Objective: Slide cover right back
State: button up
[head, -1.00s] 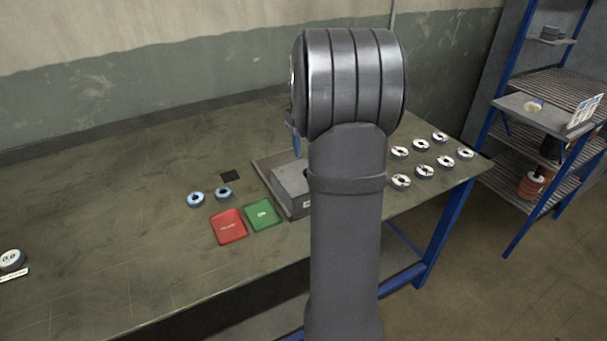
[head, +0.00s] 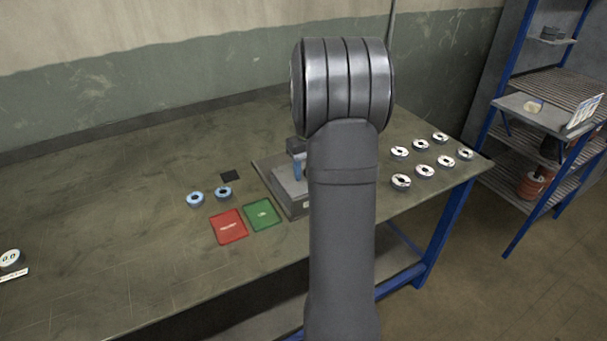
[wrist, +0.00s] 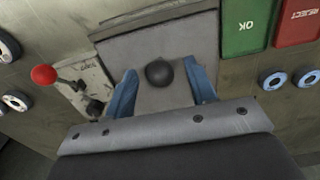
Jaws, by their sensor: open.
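The grey cover (wrist: 150,48) shows in the wrist view as a flat plate, with a round black knob (wrist: 160,73) near my gripper. My gripper (wrist: 162,69) is open, its two blue fingers on either side of the knob with gaps to it. Contact with the cover cannot be told. In the head view my gripper (head: 297,168) is low over the grey box (head: 284,189), and my arm hides the box's right part and the knob. The wrist view also shows a red-knobbed lever (wrist: 44,75) on the left.
Several white-topped discs (head: 424,171) stand right of my arm. The table's left part is mostly clear.

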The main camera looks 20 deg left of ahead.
jog(key=c, duration=0.8)
jog(key=shift+o, duration=0.2)
jog(key=w+a, duration=1)
jog(key=shift+w, duration=0.15)
jog(key=o, duration=0.8)
jog(key=shift+c, duration=0.2)
jog(key=shift+r, duration=0.1)
notch_tip(320, 180, up, 8)
jog(key=shift+f, duration=0.2)
dwell(0.3)
